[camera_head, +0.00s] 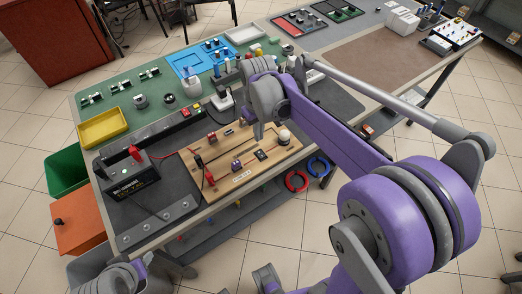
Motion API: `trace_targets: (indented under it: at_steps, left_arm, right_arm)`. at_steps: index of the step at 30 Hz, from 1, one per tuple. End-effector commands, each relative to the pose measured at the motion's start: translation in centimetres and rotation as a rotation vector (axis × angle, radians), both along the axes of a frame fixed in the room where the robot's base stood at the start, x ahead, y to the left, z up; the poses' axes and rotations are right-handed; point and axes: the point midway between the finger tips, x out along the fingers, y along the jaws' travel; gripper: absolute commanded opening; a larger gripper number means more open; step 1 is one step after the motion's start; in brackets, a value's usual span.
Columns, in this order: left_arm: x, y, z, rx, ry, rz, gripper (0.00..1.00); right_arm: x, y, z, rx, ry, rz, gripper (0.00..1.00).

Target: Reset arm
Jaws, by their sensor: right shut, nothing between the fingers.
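My purple and grey right arm reaches in from the lower right over the workbench (220,222). Its forearm bends down at the wrist, and the right gripper (258,132) hangs over the back of a wooden circuit board (222,186). The right gripper is shut and holds nothing. I cannot tell whether its tips touch the board. At the bottom left edge, grey and purple parts of my left arm show low in front of the bench. The left gripper's fingers cannot be made out clearly there.
A black power unit (130,178) with a red clip stands left of the board. A yellow tray (104,128) and a blue tray (203,62) lie on the green mat. Red (297,181) and blue (319,167) rings hang at the front edge.

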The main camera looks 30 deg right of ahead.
Motion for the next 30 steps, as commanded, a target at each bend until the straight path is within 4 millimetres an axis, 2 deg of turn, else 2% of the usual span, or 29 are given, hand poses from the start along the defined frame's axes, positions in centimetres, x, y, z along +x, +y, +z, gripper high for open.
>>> trace_targets:
  at_steps: [17,20,23,30]
  left_arm:
    - [0.0,0.0,0.1,0.000,0.000,0.000,0.50]
    - [0.1,0.0,0.4,0.000,-0.002,0.000,0.50]
    - [0.2,0.0,0.9,0.000,-0.004,0.000,0.50]
    - [0.6,0.0,2.5,0.000,-0.012,0.000,0.50]
  right_arm:
    - [-0.3,0.2,0.2,-0.001,-0.005,0.000,0.00]
    - [-1.4,0.9,0.8,-0.004,-0.035,-0.004,0.00]
    - [-3.6,2.0,1.7,-0.011,-0.096,-0.013,0.00]
    - [-10.4,5.0,2.3,-0.009,-0.293,-0.045,0.00]
